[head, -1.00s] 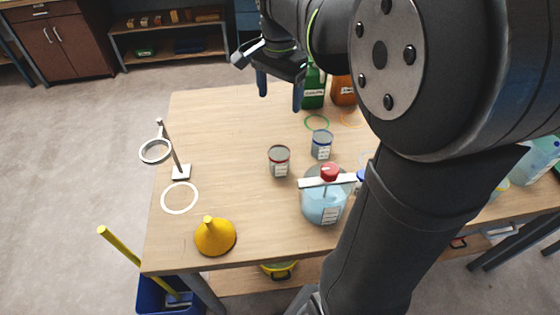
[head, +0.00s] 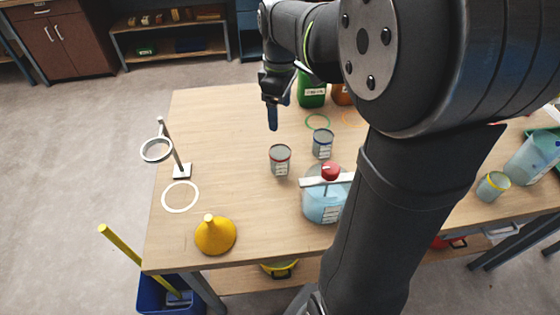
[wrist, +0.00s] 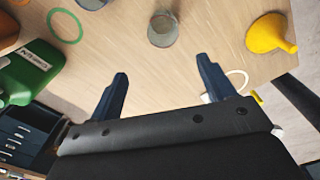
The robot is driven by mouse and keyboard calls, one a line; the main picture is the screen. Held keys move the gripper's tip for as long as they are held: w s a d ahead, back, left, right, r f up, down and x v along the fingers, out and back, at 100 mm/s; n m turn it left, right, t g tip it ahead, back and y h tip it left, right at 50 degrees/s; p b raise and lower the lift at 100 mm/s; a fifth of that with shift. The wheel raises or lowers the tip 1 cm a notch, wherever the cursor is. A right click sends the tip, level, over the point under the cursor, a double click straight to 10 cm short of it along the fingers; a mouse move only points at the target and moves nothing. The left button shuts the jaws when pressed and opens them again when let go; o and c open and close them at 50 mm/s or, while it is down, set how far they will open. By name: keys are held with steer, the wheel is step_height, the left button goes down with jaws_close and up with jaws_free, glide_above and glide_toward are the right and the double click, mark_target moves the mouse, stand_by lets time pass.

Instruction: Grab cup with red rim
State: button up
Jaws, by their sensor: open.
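The cup with a red rim (head: 280,160) stands upright on the wooden table in the head view, left of a cup with a blue rim (head: 323,143). My gripper (head: 277,108) is above the table, behind the red-rimmed cup, with its dark blue fingers pointing down. In the wrist view my gripper (wrist: 162,66) is open with nothing between the fingers. A grey cup (wrist: 163,30) shows ahead of the fingertips there; its rim colour is hard to tell.
A blue-liquid vessel with a red cap (head: 325,202) stands in front of the cups. A yellow funnel (head: 215,235) and a ring stand (head: 181,171) are on the left. A green bottle (head: 312,90) is at the back. The table's left middle is clear.

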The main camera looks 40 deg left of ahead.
mark_target(280, 160)
steer(key=shift+n, duration=0.4)
step_height(280, 160, down, 12)
steer(key=shift+f, duration=0.1)
steer(key=shift+s+d+f, duration=0.1)
steer(key=shift+s+f, duration=0.05)
steer(key=shift+f, duration=1.2)
steer(key=shift+s+d+f, duration=0.1)
steer(key=shift+f, duration=1.25)
steer(key=shift+c, duration=0.2)
steer(key=c, duration=1)
